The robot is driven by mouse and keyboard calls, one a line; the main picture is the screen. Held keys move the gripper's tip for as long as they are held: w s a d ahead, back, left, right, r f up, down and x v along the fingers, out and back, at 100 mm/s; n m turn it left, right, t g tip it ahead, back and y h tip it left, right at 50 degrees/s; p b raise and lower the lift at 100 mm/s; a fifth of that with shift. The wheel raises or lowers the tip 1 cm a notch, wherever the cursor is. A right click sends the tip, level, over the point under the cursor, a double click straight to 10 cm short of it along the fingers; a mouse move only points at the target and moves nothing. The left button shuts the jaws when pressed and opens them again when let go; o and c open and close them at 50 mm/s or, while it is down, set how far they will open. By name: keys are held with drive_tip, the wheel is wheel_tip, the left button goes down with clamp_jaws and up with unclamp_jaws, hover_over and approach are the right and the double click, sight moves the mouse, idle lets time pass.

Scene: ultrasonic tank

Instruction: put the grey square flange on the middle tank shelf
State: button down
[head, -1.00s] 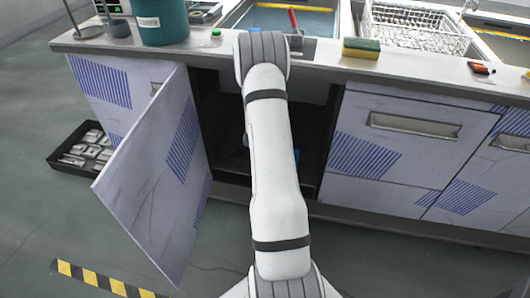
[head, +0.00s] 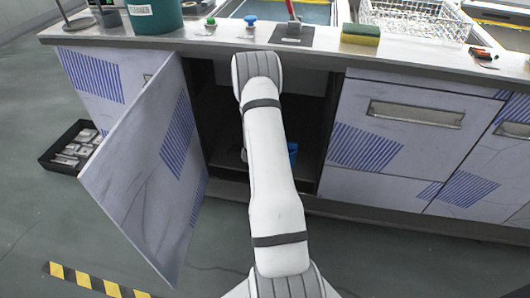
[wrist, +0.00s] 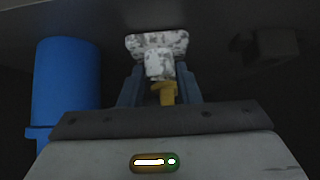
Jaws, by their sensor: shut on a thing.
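My gripper shows in the wrist view (wrist: 159,82), with its two blue-grey fingers shut on the grey square flange (wrist: 157,45). The flange is mottled grey-white, with a square plate facing away from my palm and a narrower neck between the fingers. In the head view my arm reaches into the open, dark cabinet (head: 222,128) under the sink counter, and hides my gripper and the flange. I cannot make out the middle tank shelf for certain in either view.
A blue cylinder (wrist: 66,85) stands close left of my gripper; a dark block (wrist: 265,46) is at the right. The open cabinet door (head: 150,170) swings out at left. A black tray of metal parts (head: 72,148) lies on the floor. The counter (head: 215,42) is above.

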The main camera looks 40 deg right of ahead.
drive_tip(key=c, duration=1.1)
unclamp_jaws()
drive_tip(key=shift+f, duration=0.15)
drive_tip(key=shift+o, duration=0.2)
